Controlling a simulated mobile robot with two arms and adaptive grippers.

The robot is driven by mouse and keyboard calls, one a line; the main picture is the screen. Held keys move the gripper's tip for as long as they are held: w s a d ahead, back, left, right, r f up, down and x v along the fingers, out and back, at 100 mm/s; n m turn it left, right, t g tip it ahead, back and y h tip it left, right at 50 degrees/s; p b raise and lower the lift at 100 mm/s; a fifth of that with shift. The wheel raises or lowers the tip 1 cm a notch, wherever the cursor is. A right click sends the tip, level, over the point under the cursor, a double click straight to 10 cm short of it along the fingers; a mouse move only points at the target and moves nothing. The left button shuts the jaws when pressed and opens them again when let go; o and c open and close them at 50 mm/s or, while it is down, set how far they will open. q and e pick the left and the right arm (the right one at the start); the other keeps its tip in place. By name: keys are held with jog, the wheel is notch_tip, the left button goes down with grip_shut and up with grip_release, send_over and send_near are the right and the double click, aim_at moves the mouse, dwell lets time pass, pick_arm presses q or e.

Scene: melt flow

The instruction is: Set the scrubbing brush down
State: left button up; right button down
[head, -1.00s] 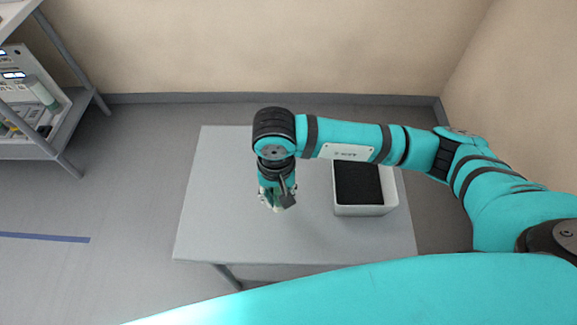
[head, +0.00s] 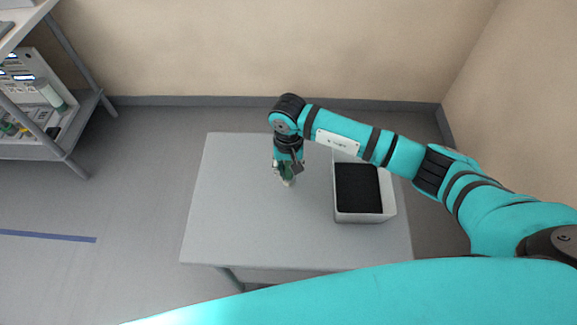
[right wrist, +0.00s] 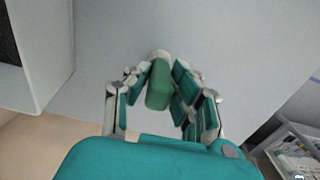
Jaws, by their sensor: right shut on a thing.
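My right gripper (head: 288,180) is over the middle of the grey table (head: 225,220), left of the white bin. In the right wrist view its fingers (right wrist: 165,85) are shut on the scrubbing brush (right wrist: 159,88), which shows a green body and a pale end. In the head view the brush is small and mostly hidden by the gripper. I cannot tell whether its lower end touches the table. My left gripper is not in view.
A white bin (head: 365,217) with a dark inside stands on the right of the table. The table's left and front parts are clear. A shelf unit (head: 75,140) with several items stands at the far left, apart from the table. Walls close off the back and right.

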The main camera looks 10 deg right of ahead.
jog(key=shift+f, duration=0.2)
jog(key=c, duration=1.1)
grip_release()
jog(key=shift+c, duration=0.2)
jog(key=shift+r, duration=0.1)
jog(key=shift+r, duration=0.25)
notch_tip(320, 180, up, 10)
jog(key=shift+r+b, duration=0.25)
jog(key=shift+b, duration=0.85)
jog(key=shift+r, duration=0.6)
